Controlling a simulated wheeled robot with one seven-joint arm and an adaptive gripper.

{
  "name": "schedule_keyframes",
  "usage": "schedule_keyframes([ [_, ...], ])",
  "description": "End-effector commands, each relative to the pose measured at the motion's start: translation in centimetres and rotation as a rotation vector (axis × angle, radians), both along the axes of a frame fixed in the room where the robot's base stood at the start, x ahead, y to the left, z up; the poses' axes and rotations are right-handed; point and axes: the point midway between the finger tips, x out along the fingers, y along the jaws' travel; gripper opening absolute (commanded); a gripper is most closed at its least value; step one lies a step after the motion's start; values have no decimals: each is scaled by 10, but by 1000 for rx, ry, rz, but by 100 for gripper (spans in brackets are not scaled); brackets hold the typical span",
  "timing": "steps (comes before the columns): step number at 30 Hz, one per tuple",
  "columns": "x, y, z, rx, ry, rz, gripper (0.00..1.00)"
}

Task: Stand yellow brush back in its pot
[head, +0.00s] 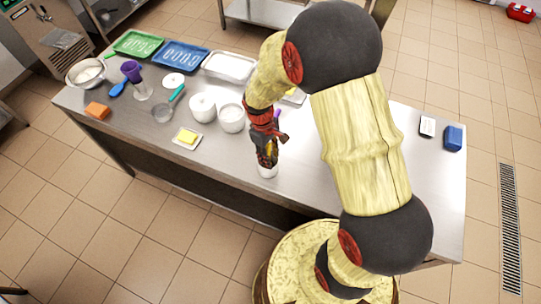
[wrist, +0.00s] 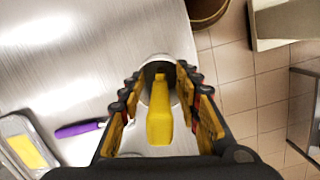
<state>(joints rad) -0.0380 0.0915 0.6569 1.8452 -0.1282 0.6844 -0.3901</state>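The yellow brush (wrist: 159,125) shows in the wrist view between my fingers, its narrow end reaching into the mouth of the white pot (wrist: 149,64). The brush looks upright. My gripper (wrist: 160,82) is open around it, with a gap visible on each side. In the head view my gripper (head: 267,152) points down directly over the white pot (head: 268,172), which stands near the table's front edge. The gripper hides most of the brush there. How deep the brush sits in the pot cannot be told.
A purple-handled tool (wrist: 80,128) and a grey tray with a yellow item (wrist: 12,127) lie near the pot. White tubs (head: 203,106), a small dish with a yellow block (head: 187,138) and coloured trays (head: 181,55) stand to the left. The right part of the table is mostly clear.

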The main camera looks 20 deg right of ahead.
Motion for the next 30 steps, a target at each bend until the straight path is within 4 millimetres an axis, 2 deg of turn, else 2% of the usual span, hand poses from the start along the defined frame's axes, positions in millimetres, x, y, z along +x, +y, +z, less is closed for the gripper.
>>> schedule_keyframes([
  [5, 2, 1, 13, 0, -4, 0, 33],
  [18, 13, 8, 96, 0, -4, 0, 33],
  [26, 16, 10, 122, 1, -5, -2, 33],
  [29, 13, 10, 137, 2, -30, -21, 33],
  [30, 10, 10, 148, 5, -51, -35, 33],
])
